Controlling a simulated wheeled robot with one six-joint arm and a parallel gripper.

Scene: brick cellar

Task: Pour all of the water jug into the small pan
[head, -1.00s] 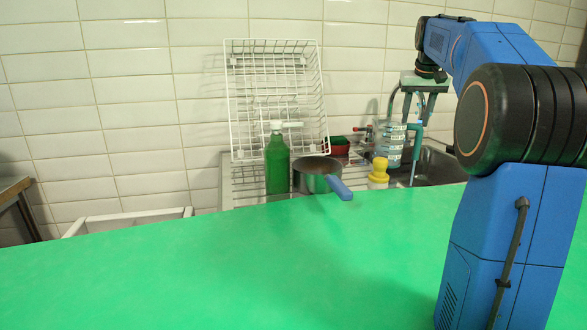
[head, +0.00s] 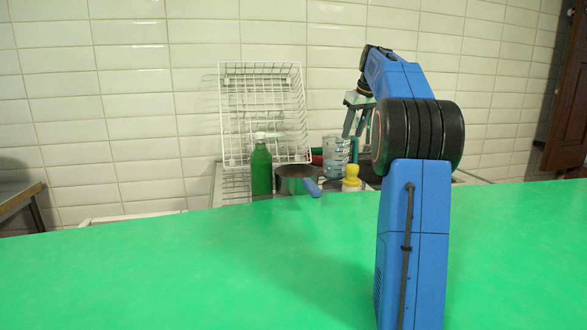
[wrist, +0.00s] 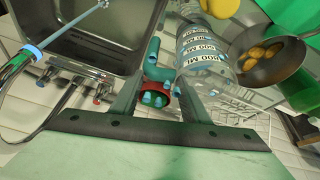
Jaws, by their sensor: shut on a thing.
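The water jug (head: 335,156) is clear with printed volume marks and a teal handle. It looks roughly upright, right of the small pan, in the head view. My gripper (head: 354,128) is shut on its handle; the wrist view shows the handle between my fingers (wrist: 158,95) and the jug body (wrist: 203,60) beside them. The water level cannot be made out. The small grey pan (head: 291,186) with a blue handle stands behind the green counter. In the wrist view the pan (wrist: 256,72) lies right of the jug and holds several orange-brown pieces.
A green bottle (head: 261,171) stands left of the pan, and a yellow-topped bottle (head: 351,178) right of it. A white wire rack (head: 262,105) leans behind. The sink (wrist: 100,40) and a red container (wrist: 150,92) show in the wrist view. The green counter (head: 180,260) is clear.

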